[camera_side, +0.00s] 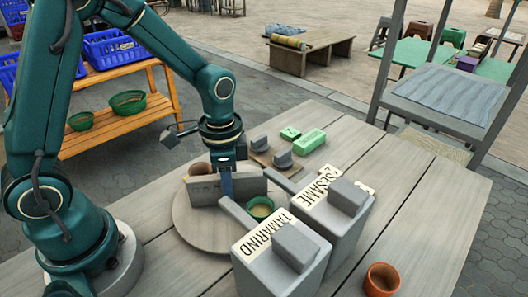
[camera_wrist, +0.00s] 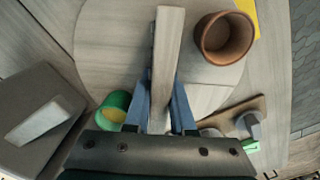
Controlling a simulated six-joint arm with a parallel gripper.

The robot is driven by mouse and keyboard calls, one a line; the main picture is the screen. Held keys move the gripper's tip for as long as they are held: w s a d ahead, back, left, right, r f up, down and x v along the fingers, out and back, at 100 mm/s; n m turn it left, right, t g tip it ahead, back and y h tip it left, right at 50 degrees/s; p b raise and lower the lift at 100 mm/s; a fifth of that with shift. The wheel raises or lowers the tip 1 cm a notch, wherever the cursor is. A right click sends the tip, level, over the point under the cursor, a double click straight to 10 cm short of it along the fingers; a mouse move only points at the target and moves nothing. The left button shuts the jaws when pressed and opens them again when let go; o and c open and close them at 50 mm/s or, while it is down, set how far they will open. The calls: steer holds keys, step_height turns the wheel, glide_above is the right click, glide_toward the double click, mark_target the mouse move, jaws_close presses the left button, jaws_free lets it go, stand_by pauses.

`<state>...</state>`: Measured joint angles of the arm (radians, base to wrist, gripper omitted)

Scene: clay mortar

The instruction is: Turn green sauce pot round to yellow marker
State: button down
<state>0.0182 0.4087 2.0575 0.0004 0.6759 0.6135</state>
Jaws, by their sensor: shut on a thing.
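The green sauce pot (camera_side: 261,206) stands upright by the right edge of a round wooden turntable (camera_side: 205,235). It also shows in the wrist view (camera_wrist: 115,104), left of my gripper, with yellowish contents. An upright wooden bar (camera_side: 202,191) crosses the turntable between the green pot and a brown clay pot (camera_side: 197,170). My gripper (camera_side: 227,188) is shut on this bar, its blue fingers on either side in the wrist view (camera_wrist: 161,105). The yellow marker (camera_wrist: 252,14) lies by the turntable rim beyond the brown pot, partly cut off by the frame. I cannot make it out in the side view.
Grey boxes labelled TAMARIND (camera_side: 270,262) and SESAME (camera_side: 335,220) stand close to the green pot, with handles reaching toward the turntable. A small board (camera_side: 262,157) with grey pieces and green blocks (camera_side: 307,142) lie behind. A terracotta cup (camera_side: 382,280) stands front right.

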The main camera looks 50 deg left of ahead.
steer(key=shift+m, duration=13.3)
steer(key=c, duration=0.8)
jaws_free()
steer(key=shift+o, duration=0.2)
